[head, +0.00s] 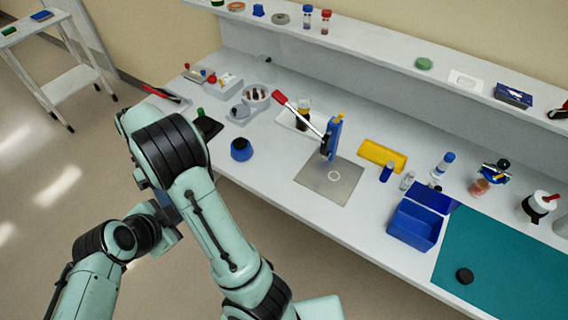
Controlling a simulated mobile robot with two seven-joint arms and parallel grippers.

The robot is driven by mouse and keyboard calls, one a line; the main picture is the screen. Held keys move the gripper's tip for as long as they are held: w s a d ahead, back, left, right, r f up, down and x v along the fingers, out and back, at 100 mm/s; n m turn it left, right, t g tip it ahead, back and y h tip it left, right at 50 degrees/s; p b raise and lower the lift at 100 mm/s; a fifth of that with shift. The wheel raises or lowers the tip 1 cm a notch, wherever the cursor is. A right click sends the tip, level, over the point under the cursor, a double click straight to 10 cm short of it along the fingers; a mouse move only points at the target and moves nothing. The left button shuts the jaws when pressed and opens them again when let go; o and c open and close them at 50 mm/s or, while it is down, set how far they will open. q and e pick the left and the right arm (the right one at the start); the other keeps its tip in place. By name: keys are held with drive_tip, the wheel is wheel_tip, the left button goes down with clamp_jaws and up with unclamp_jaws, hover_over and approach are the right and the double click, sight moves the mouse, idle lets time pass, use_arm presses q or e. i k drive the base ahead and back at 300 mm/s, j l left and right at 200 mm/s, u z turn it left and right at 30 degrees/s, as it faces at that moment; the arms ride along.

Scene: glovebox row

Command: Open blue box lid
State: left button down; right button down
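The blue box (408,240) stands on the white bench at the right, beside the left edge of a teal mat. Its blue lid (432,197) appears raised and tilted back along the far side, with a darker blue inside showing in front of it. A mint-green arm of mine fills the lower left of the view, well away from the box. Neither of my grippers can be made out, and nothing of mine touches the box or lid.
The teal mat (500,262) carries a black puck (464,276). A yellow tray (382,156), a small blue bottle (386,172) and a blue lever press (331,138) on a grey plate (318,186) stand left of the box. A raised shelf (400,62) runs along the back.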

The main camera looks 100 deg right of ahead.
sight(432, 198)
drive_tip(key=i+j+z, duration=0.15)
drive_tip(key=z, duration=1.55)
